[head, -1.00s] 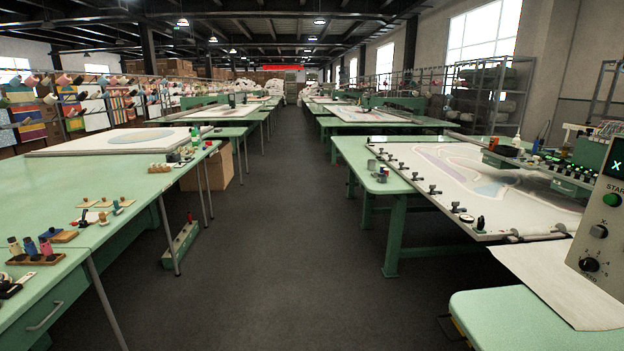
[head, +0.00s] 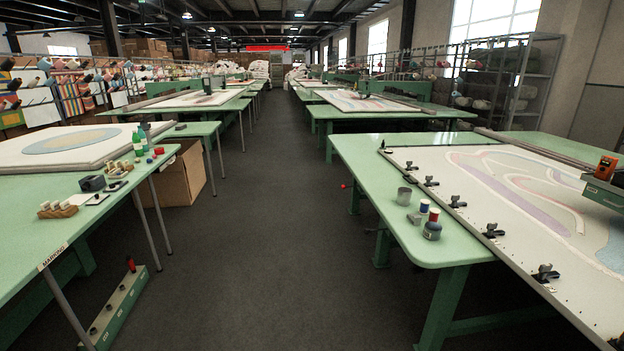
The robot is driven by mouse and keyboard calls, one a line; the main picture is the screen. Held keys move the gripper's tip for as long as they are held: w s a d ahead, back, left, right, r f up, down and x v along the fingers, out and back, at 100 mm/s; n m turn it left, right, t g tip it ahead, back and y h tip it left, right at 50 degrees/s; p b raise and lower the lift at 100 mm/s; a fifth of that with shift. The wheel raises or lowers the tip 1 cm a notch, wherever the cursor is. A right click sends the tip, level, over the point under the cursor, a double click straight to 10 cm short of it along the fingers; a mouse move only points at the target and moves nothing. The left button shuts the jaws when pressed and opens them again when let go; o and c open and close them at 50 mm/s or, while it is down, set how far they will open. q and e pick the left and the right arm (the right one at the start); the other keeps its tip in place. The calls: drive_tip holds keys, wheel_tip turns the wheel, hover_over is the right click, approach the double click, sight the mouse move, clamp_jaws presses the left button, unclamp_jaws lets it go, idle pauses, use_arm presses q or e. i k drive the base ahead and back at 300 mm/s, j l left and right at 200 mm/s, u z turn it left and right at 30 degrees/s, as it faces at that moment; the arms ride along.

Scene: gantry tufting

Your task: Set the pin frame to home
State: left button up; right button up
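On the right table a white pin frame (head: 447,168) holds cloth with a drawn pattern in pink, lilac and blue. Black clamps (head: 492,231) line its near left edge. Part of the green gantry machine (head: 603,192), with an orange device (head: 606,167) on it, shows at the right edge above the cloth. The control panel is out of view. Neither of my grippers shows in the head view.
A clear dark floor aisle (head: 275,200) runs ahead between green tables. At left are a cardboard box (head: 178,178) and a green floor box (head: 122,303) with a red-topped item.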

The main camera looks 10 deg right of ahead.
sight(540, 204)
drive_tip(key=i, duration=3.6)
drive_tip(key=i+z, duration=0.2)
drive_tip(key=z, duration=0.25)
drive_tip(key=i+j+z, duration=0.1)
drive_tip(key=z, duration=0.3)
drive_tip(key=i+j+z, duration=0.2)
drive_tip(key=z, duration=0.25)
drive_tip(key=i+j+z, duration=0.25)
drive_tip(key=z, duration=0.15)
drive_tip(key=i+j+z, duration=0.15)
drive_tip(key=z, duration=0.3)
drive_tip(key=j+z, duration=0.45)
